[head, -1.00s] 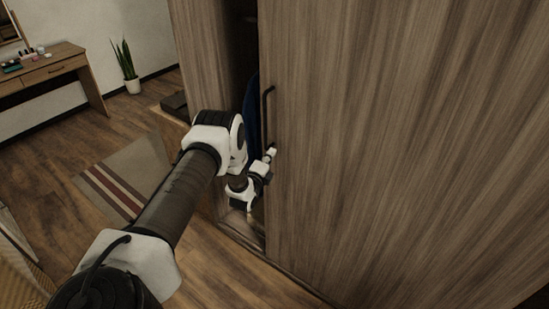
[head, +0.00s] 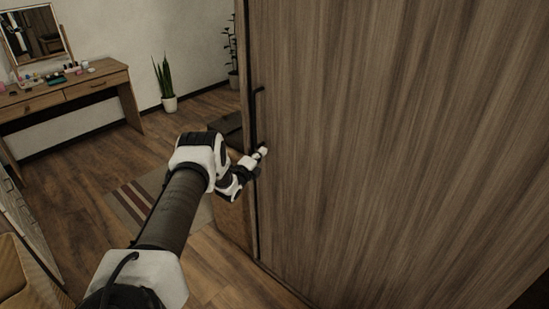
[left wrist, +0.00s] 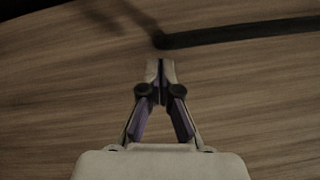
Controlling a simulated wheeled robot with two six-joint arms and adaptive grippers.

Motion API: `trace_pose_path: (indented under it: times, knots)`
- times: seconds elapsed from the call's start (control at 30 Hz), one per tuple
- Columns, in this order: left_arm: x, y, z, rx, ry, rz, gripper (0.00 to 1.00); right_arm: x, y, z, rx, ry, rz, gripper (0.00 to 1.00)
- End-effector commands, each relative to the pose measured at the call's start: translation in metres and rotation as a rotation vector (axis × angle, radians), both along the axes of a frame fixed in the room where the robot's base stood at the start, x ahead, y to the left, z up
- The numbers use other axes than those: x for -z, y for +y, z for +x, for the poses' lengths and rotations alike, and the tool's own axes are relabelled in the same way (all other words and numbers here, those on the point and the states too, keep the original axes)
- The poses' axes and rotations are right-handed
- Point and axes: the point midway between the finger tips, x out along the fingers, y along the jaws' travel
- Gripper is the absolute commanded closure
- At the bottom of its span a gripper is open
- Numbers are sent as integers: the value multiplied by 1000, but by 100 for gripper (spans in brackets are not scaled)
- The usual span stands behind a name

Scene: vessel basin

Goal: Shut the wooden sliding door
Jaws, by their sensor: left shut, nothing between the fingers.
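The wooden sliding door (head: 390,150) is a large brown wood-grain panel filling the right of the head view. Its left edge sits close to the cabinet's side panel (head: 242,60), and no dark opening shows between them. A dark bar handle (head: 256,118) is fixed upright near that edge. It also shows in the left wrist view as a dark bar (left wrist: 235,36).
A dressing table (head: 70,88) with a mirror and small items stands at the far left. A potted plant (head: 165,85) stands by the wall. A striped rug (head: 135,202) lies on the floor. Wood floor is clear between them.

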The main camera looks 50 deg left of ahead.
Motion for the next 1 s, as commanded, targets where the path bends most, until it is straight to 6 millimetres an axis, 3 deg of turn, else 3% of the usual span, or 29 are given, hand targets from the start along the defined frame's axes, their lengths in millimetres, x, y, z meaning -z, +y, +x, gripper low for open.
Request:
trace_pose_path:
  times: [0.1,0.33,0.83,1.0]
  knots:
    - [4,24,-2,-2,-1,2,100,16,0,0,0,0,0,32]
    - [2,48,-4,1,1,1,100,24,0,0,0,0,0,32]
    - [-2,54,-4,-5,-5,0,100,24,0,0,0,0,0,32]
    - [3,47,5,1,-4,1,100,31,0,0,-1,0,0,32]
